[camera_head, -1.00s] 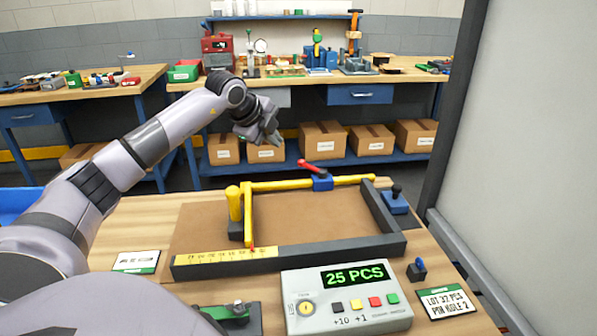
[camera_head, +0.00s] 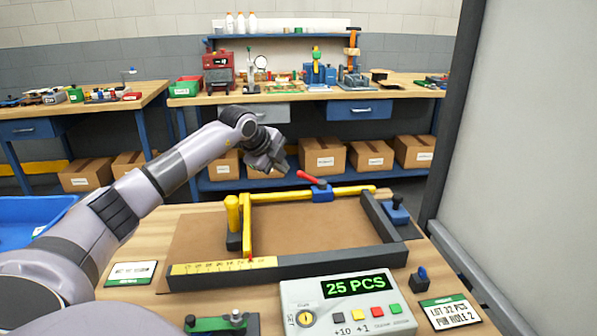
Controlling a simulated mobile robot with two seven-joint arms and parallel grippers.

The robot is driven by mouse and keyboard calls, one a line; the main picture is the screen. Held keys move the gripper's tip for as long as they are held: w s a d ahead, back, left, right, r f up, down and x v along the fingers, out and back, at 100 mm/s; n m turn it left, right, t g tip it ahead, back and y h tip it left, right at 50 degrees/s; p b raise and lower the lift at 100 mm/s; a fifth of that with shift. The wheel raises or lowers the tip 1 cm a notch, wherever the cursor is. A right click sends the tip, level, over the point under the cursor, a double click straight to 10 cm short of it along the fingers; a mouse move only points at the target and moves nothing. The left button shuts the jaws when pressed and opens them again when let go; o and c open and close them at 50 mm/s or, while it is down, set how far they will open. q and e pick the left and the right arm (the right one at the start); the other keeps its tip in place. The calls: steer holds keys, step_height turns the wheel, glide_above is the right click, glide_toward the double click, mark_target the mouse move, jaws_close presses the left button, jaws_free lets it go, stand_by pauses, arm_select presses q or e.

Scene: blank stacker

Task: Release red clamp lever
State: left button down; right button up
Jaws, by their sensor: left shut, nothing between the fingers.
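The red clamp lever (camera_head: 312,179) sticks up and to the left from a blue clamp block (camera_head: 322,195) on the yellow rail (camera_head: 280,194) at the back of the stacker frame. My left gripper (camera_head: 280,166) is shut and empty. It hangs in the air just left of the lever's free end in the picture, apart from it. My right gripper does not show.
The dark frame (camera_head: 330,260) holds a brown board with a yellow scale (camera_head: 222,266). A counter box (camera_head: 348,304) reading 25 PCS stands in front. A yellow post (camera_head: 233,213) rises at the frame's left. A pale wall panel (camera_head: 520,150) bounds the right.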

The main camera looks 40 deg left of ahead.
mark_target(303, 177)
arm_select(q)
steer(key=x, duration=0.6)
steer(key=shift+w, duration=0.5)
steer(key=shift+w+a+f, duration=0.15)
steer(key=shift+w, duration=0.55)
steer(key=shift+w+a+f, duration=0.1)
steer(key=shift+w+f, duration=0.1)
steer(key=shift+w, duration=0.55)
steer(key=shift+a, duration=0.15)
